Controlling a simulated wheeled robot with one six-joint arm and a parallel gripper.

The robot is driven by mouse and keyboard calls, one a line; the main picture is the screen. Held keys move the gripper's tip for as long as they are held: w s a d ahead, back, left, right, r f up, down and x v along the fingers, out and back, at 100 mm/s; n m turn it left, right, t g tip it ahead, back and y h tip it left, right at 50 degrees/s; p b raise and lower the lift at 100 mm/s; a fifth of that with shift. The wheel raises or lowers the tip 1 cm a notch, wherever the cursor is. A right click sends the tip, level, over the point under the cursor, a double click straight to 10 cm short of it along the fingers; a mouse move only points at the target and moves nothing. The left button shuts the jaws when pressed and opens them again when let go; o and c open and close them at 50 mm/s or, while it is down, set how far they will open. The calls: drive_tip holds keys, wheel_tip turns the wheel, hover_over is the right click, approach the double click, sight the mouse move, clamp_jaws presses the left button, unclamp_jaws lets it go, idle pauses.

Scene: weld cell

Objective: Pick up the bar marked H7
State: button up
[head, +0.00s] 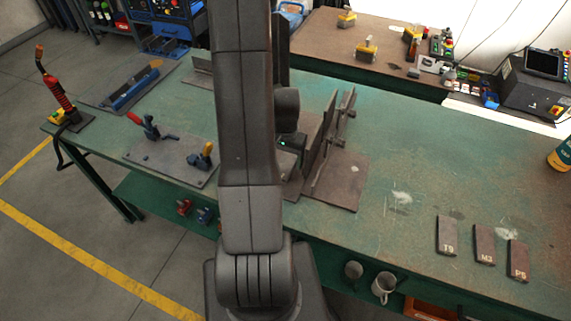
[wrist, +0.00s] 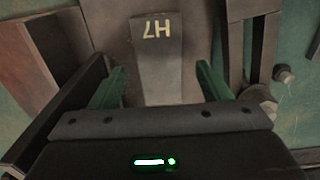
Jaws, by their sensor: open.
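The bar marked H7 (wrist: 158,62) shows in the wrist view, dark grey-brown with pale characters that appear upside down near its far end. It lies between upright metal plates. My gripper (wrist: 161,82) is open, with one green finger on each side of the bar's near end. I see a gap between each finger and the bar, and cannot tell how far above it the fingers are. In the head view my arm hides the bar and most of the gripper.
Upright plates (head: 322,140) stand close around the gripper on the green bench (head: 420,150). Bars marked T9 (head: 447,236), M3 (head: 484,245) and P5 (head: 518,261) lie at the right. A clamp plate (head: 172,158) is left of my arm. The bench's middle right is clear.

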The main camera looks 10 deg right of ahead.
drive_tip(key=shift+f, duration=0.7)
clamp_jaws()
drive_tip(key=shift+r, duration=0.1)
